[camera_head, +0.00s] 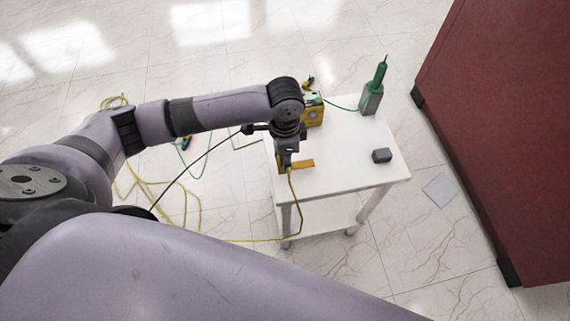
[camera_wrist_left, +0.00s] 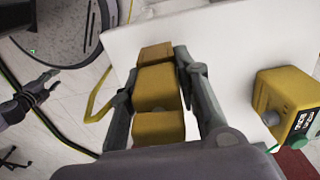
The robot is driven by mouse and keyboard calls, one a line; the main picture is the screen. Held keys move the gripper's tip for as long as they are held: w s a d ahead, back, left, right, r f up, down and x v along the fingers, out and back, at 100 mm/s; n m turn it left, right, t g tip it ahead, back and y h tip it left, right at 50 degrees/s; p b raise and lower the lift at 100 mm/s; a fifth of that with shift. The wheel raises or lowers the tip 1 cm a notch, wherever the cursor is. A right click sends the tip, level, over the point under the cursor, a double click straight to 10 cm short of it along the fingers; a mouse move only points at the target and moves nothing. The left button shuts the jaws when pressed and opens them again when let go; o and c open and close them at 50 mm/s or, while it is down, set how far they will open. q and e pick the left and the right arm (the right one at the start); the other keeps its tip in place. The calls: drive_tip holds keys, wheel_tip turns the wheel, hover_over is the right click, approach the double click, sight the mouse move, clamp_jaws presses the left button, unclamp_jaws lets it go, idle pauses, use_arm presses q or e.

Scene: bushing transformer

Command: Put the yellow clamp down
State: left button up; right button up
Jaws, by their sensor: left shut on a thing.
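The yellow clamp (camera_wrist_left: 157,88) is between the fingers of my left gripper (camera_wrist_left: 160,85) in the left wrist view, and the fingers press on its sides. In the head view my left gripper (camera_head: 287,160) is over the left edge of the white table (camera_head: 345,170). Part of the clamp (camera_head: 302,164) shows there as a flat orange-yellow piece beside the gripper. The rest is hidden by the gripper. A yellow cable hangs from it over the table's front left edge. I cannot tell whether the clamp touches the tabletop.
A yellow instrument box (camera_head: 314,113) stands at the table's back left; it also shows in the left wrist view (camera_wrist_left: 285,100). A green-topped grey device (camera_head: 371,98) stands at the back right. A small dark block (camera_head: 382,156) lies at right. A red cabinet (camera_head: 500,130) stands beyond. The table's middle is clear.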

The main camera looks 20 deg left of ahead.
use_arm(q)
drive_tip(key=shift+f, duration=2)
drive_tip(key=o, duration=1.2)
drive_tip(key=shift+f, duration=0.15)
drive_tip(key=shift+c, duration=0.2)
wheel_tip(320, 180, up, 12)
drive_tip(key=shift+r, duration=0.15)
